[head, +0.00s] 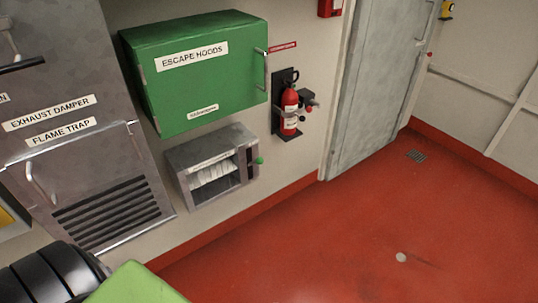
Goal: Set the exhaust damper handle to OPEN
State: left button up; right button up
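A grey metal cabinet (75,85) at the left carries a white label (48,113) reading EXHAUST DAMPER. Below it is a FLAME TRAP label (61,132). At the upper left edge a metal handle-like part (9,38) and a dark bar (22,65) are cut off by the frame. I cannot tell whether they belong to the damper handle or how it is set. A small label (3,98) at the left edge shows only a final N. Neither of my grippers is in view.
The cabinet has a lower panel with a pull handle (40,184) and a louvred vent (110,210). A green ESCAPE HOODS box (195,85), a small grey box (185,165) and a fire extinguisher (290,110) are on the wall. The red floor (340,235) is open at the right.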

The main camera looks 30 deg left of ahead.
aim_at(19, 63)
jog(key=j+u, duration=0.2)
jog(key=u, duration=2.05)
